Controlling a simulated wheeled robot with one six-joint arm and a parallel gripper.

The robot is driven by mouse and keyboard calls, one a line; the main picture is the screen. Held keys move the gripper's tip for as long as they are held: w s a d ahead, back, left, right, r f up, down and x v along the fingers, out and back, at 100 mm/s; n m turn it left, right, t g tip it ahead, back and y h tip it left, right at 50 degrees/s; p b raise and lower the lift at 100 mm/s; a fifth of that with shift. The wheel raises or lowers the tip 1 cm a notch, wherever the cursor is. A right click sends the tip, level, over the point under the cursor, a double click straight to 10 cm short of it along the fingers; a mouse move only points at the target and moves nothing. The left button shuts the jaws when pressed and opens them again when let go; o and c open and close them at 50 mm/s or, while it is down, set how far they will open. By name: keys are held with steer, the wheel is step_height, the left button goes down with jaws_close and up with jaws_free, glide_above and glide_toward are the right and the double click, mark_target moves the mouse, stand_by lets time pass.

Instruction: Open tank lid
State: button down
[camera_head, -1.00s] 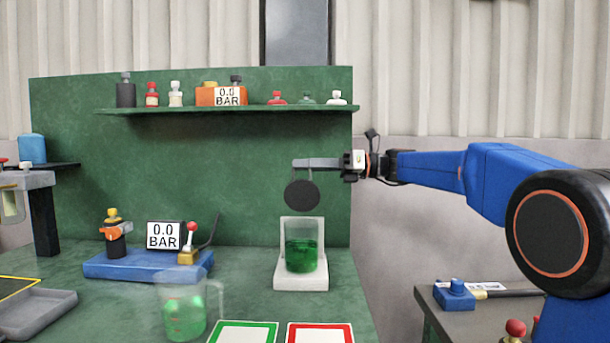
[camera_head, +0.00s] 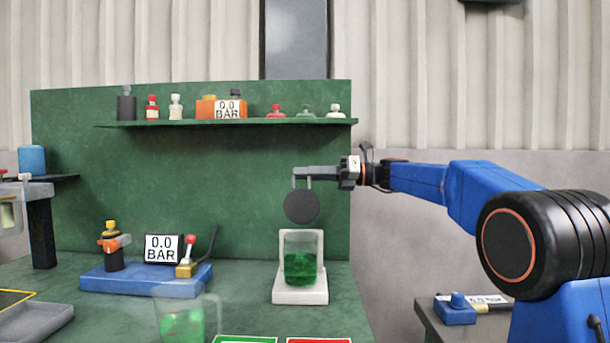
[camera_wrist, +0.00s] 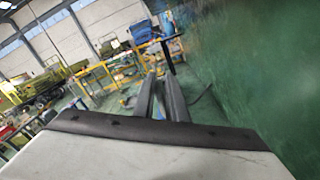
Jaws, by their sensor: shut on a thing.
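My gripper (camera_head: 302,174) is at the centre right, reaching in from the right. It is shut on the handle of a dark round lid (camera_head: 301,207), which hangs on edge with its flat face towards the head camera. In that view the lid is just above a clear tank (camera_head: 300,262) holding green liquid on a white stand. The tank's top looks uncovered. In the wrist view the two dark fingers (camera_wrist: 163,100) are close together, with a dark upright piece at their tips; the lid's disc cannot be made out there.
A blue base (camera_head: 146,279) with a valve, a 0.0 BAR display and a lever stands left of the tank. A clear jug (camera_head: 182,322) with green liquid is in front. A shelf (camera_head: 250,123) of bottles is behind. Bare bench lies between the blue base and the stand.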

steer(key=shift+w+f, duration=0.1)
steer(key=shift+f, duration=0.25)
steer(key=c, duration=1.9)
jaws_free()
steer(key=shift+w, duration=0.1)
steer(key=shift+o, duration=0.2)
steer(key=d, duration=1.7)
steer(key=shift+s+d+r, duration=0.15)
steer(key=shift+s+d, duration=0.05)
steer(key=shift+s, duration=0.2)
